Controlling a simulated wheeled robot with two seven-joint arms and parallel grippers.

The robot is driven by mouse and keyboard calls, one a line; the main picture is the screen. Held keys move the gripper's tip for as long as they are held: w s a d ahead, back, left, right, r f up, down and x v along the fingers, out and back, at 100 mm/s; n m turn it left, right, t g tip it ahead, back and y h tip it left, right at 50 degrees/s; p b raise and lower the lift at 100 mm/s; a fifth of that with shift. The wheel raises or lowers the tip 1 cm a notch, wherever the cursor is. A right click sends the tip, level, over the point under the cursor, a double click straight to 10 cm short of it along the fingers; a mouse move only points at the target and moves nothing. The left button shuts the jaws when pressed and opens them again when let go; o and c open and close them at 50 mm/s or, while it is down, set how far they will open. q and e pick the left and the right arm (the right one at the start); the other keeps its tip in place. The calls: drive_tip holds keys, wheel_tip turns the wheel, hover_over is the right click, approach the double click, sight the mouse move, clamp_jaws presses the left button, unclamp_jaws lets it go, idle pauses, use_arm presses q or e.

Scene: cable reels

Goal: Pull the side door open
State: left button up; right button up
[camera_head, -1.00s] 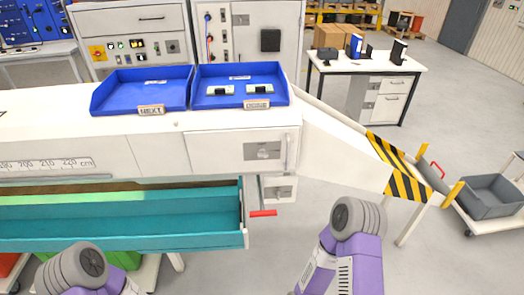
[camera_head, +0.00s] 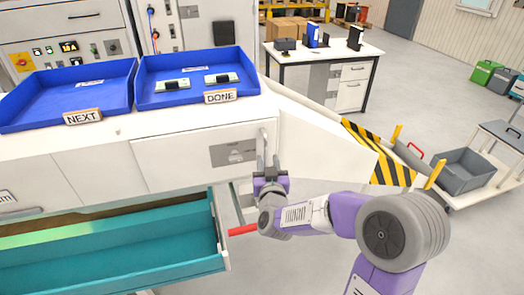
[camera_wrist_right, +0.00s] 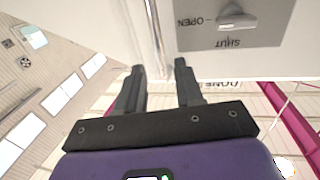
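The side door (camera_head: 185,150) is a white panel on the front of the bench and looks flush with it. It carries a grey latch plate (camera_head: 233,153) and an upright bar handle (camera_head: 263,143) near its right edge. In the right wrist view the latch knob (camera_wrist_right: 237,19) lies level, in line with the OPEN mark; SHUT is also marked. My right gripper (camera_head: 268,176) is at the lower part of the handle. In the right wrist view its fingers (camera_wrist_right: 160,68) are apart, with the handle (camera_wrist_right: 152,30) showing between their tips; contact cannot be told. My left gripper is not in view.
A teal drawer (camera_head: 110,262) stands pulled out below the door, with a red handle (camera_head: 243,230) beside my right wrist. Blue trays marked NEXT (camera_head: 60,92) and DONE (camera_head: 195,75) sit on top. A striped chute (camera_head: 375,150) slopes away right.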

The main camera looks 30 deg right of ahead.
sight(266, 151)
drive_tip(key=x, duration=0.6)
drive_tip(key=shift+w+d+f, duration=0.1)
drive_tip(key=shift+w, duration=0.15)
drive_tip(key=shift+c, duration=0.3)
clamp_jaws()
